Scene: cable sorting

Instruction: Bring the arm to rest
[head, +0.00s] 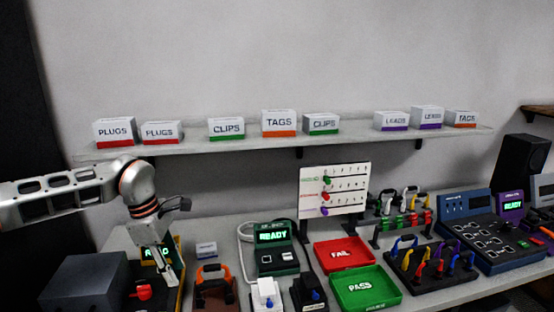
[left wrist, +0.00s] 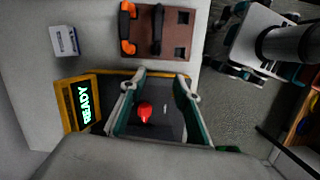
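My left gripper (head: 165,275) hangs fingers down at the left of the bench, over a yellow-edged device with a lit green display. In the left wrist view, the two fingers of my left gripper (left wrist: 160,80) are spread apart with nothing held between them. A red knob-like part (left wrist: 145,111) on the dark face of the device shows between and beyond the fingers; it also shows beside the gripper in the head view (head: 143,292). I cannot tell the gripper's exact height above the device. My right gripper is not seen.
A dark grey box (head: 83,280) stands left of the gripper. A brown block with an orange handle (head: 214,287) is close on the right. Beyond are a READY tester (head: 275,250), a red FAIL tray (head: 345,254) and a green PASS tray (head: 365,288). A shelf (head: 200,147) with labelled boxes runs above.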

